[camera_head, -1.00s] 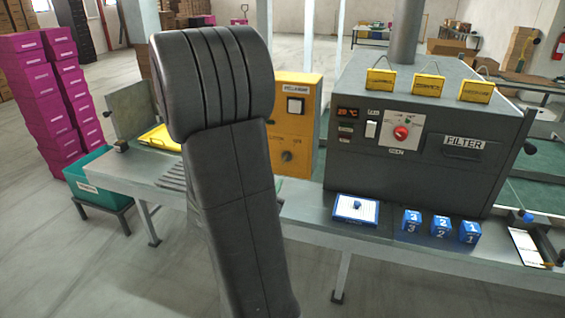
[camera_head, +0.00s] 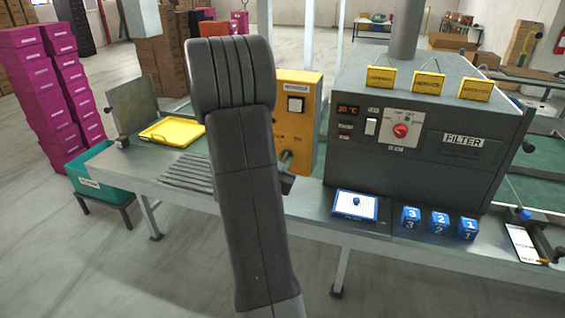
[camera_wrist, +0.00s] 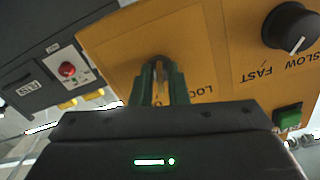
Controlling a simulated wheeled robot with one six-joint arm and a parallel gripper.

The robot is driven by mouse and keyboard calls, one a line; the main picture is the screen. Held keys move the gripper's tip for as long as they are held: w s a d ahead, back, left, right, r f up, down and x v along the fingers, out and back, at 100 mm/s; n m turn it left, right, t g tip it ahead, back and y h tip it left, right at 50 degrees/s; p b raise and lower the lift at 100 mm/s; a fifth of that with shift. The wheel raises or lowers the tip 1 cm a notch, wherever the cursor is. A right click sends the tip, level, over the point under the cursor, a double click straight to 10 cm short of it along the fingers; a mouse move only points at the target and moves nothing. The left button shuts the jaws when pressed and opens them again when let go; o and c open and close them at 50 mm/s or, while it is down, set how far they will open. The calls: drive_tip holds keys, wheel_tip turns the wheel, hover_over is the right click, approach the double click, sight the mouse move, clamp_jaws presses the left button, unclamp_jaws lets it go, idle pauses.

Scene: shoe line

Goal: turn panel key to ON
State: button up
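The yellow panel (camera_head: 305,112) stands on the metal bench, partly hidden behind my arm; it fills much of the wrist view (camera_wrist: 215,65). In the wrist view, a brass-coloured key (camera_wrist: 160,82) sits at a round lock on the panel, beside "LO..." lettering partly cut off by a finger. My gripper (camera_wrist: 163,82) has its green fingers at the panel face, one on each side of the key with little space between. Whether they press on it is unclear. In the head view, my gripper is mostly hidden behind my arm.
A black SLOW/FAST knob (camera_wrist: 289,27) and a green button (camera_wrist: 287,117) are on the panel near my gripper. The grey filter machine (camera_head: 420,130) stands right of the panel. A yellow tray (camera_head: 173,132) lies to the left. Blue number blocks (camera_head: 439,222) sit at the bench front.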

clamp_jaws()
drive_tip(key=shift+f+b, duration=0.1)
drive_tip(key=shift+b, duration=0.25)
drive_tip(key=m+b, duration=0.3)
drive_tip(key=b, duration=0.3)
drive_tip(key=shift+m, duration=0.4)
drive_tip(key=shift+o, duration=1.9)
unclamp_jaws()
drive_tip(key=shift+s+a, duration=0.1)
